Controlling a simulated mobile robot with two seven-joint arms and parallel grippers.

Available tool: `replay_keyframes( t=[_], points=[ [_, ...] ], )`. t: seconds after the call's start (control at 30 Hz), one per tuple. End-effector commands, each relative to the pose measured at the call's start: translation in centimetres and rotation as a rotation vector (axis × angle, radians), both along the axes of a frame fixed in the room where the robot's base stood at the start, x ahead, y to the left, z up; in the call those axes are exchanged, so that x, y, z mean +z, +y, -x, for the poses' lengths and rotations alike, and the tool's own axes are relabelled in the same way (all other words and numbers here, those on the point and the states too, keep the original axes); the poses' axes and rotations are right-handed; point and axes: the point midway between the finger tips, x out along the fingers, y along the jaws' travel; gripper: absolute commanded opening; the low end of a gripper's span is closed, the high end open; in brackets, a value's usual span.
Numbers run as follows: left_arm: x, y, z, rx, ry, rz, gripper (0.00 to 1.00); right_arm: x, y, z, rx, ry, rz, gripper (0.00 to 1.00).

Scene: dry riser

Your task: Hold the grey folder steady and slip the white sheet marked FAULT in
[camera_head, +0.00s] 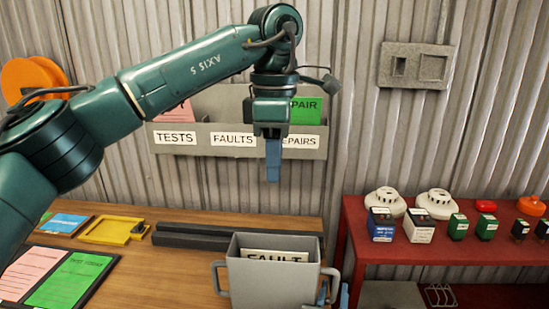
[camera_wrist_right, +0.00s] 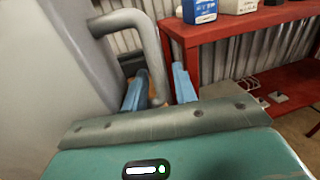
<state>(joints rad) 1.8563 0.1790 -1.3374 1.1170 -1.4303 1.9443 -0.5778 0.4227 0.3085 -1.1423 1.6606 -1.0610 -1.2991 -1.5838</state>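The grey folder (camera_head: 250,285) is an open-topped box with a handle on each side, standing on the wooden table. The white sheet marked FAULT (camera_head: 275,256) is inside it, its lettered upper edge showing and its lower part hidden. My left gripper (camera_head: 273,178) hangs fingers down above the folder, apart from it, with no sheet in it. Its fingers overlap in view, so its opening is unclear. My right gripper (camera_wrist_right: 160,85) has its blue fingers on either side of the folder's right handle (camera_wrist_right: 152,50), with small gaps visible; it also shows in the head view (camera_head: 334,294).
A wall rack (camera_head: 185,139) labelled TESTS, FAULTS and REPAIRS is behind my left gripper. Dark bars (camera_head: 190,240) lie behind the folder. A yellow tray (camera_head: 110,230) and pink and green sheets (camera_head: 70,281) are at left. A red bench (camera_head: 450,250) with detectors and boxes stands close at right.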

Motion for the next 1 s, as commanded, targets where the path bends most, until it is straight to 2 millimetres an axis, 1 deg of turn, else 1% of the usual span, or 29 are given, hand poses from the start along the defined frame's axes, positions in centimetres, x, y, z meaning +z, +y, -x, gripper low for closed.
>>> replay_keyframes(
  t=[0.03, 0.1, 0.33, 0.47, 0.57, 0.8, 0.9, 1.0],
  points=[
    [0.0, 0.0, 0.0, 0.000, 0.000, 0.000, 0.28, 0.0, 0.0, 0.0, 0.000, 0.000, 0.000, 0.32],
    [0.0, 0.0, 0.0, 0.000, 0.000, 0.000, 0.28, 0.0, 0.0, 0.0, 0.000, 0.000, 0.000, 0.37],
    [0.0, 0.0, 0.0, 0.000, 0.000, 0.000, 0.28, 0.0, 0.0, 0.1, 0.000, 0.000, 0.000, 0.37],
    [0.0, 0.0, 0.0, 0.000, 0.000, 0.000, 0.28, -0.1, 0.2, 0.9, 0.003, 0.001, -0.001, 0.37],
    [0.0, 0.0, 0.0, 0.000, 0.000, 0.000, 0.28, -0.1, 0.6, 2.5, 0.003, 0.003, -0.002, 0.37],
    [0.0, 0.0, 0.0, 0.000, 0.000, 0.000, 0.28, -0.1, 1.6, 7.6, 0.003, 0.004, -0.002, 0.37],
    [0.0, 0.0, 0.0, 0.000, 0.000, 0.000, 0.28, -0.1, 1.9, 9.4, 0.001, 0.004, -0.003, 0.37],
    [0.0, 0.0, 0.0, 0.000, 0.000, 0.000, 0.28, -0.1, 2.2, 10.7, 0.002, 0.002, -0.001, 0.37]
  ],
)
